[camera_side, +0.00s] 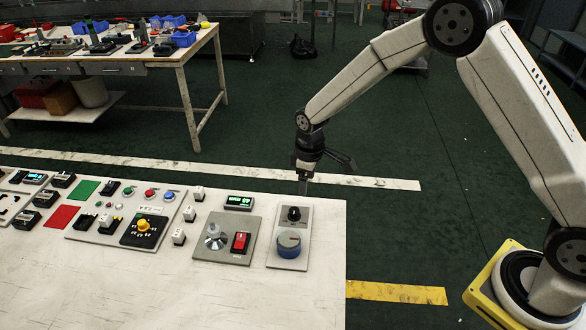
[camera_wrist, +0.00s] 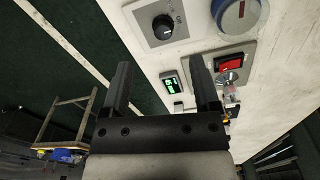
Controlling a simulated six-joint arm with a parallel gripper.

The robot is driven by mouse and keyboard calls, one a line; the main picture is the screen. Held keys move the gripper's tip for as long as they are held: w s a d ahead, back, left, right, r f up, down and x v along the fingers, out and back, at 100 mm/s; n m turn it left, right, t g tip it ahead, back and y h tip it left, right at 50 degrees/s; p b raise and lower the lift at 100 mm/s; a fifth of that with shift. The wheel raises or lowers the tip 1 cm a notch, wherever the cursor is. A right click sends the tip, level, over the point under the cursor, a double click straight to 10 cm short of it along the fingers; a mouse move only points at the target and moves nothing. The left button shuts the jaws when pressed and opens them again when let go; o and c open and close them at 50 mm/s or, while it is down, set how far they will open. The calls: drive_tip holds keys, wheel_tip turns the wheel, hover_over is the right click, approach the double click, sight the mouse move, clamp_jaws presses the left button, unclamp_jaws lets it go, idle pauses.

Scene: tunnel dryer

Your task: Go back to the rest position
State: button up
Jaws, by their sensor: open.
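Past the fingers, the wrist view shows the black knob (camera_wrist: 162,27), a small green-lit display (camera_wrist: 171,85) and a red rocker switch (camera_wrist: 229,64). I cannot tell the exact height of the fingertips above the table in the side view.
A workbench (camera_side: 150,62) with blue bins stands behind.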

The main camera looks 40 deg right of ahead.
drive_tip(key=s+d+r+m, duration=0.2)
drive_tip(key=s+r, duration=0.1)
drive_tip(key=s, duration=0.4)
drive_tip(key=s+d+r+m+t, duration=0.1)
drive_tip(key=s+r+m, duration=0.1)
drive_tip(key=s, duration=0.4)
drive_tip(key=s+d+r+m+t, duration=0.1)
drive_tip(key=s+d+r+m, duration=0.1)
drive_tip(key=s+r, duration=0.2)
drive_tip(key=s, duration=0.3)
drive_tip(key=shift+s+d+m, duration=0.3)
drive_tip(key=shift+s+d, duration=0.05)
